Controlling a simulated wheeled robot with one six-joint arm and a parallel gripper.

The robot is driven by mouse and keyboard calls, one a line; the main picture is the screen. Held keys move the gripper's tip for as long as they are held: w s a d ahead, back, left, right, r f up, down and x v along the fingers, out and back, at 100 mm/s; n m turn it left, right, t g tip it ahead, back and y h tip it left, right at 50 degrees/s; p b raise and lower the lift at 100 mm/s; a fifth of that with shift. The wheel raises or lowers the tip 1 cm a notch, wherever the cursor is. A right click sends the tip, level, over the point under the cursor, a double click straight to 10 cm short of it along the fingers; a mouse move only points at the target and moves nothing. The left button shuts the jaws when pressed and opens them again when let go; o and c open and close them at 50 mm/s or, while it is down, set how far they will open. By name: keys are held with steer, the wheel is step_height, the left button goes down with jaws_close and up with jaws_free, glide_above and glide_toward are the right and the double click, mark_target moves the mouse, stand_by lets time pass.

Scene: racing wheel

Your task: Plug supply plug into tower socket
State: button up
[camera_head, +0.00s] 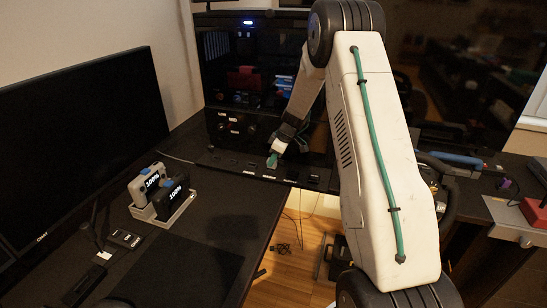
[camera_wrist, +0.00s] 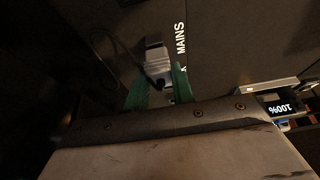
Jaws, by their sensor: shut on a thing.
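My gripper (camera_head: 273,160) has green fingertips and is low in front of the black tower (camera_head: 240,85), over a dark panel with small labels. In the wrist view, my gripper (camera_wrist: 158,90) is shut on the supply plug (camera_wrist: 154,52), which has a pale grey top and a darker lower part between the green fingers. A dark cable runs from near it to the upper left. A white MAINS label (camera_wrist: 181,38) is on the dark surface just right of the plug. I cannot make out the tower socket or whether the plug is in it.
A pale holder (camera_head: 165,210) with two units reading 100% stands on the desk (camera_head: 215,210) at left. A monitor (camera_head: 80,135) stands behind it. The dark panel (camera_head: 235,162) lies at the tower's foot. Cables hang below the desk edge. A red box (camera_head: 535,213) is at far right.

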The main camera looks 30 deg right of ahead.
steer(key=shift+f, duration=0.25)
steer(key=o, duration=1)
steer(key=shift+o, duration=0.2)
steer(key=shift+r, duration=0.1)
steer(key=v, duration=0.7)
steer(key=shift+r, duration=0.3)
steer(key=shift+s, duration=0.15)
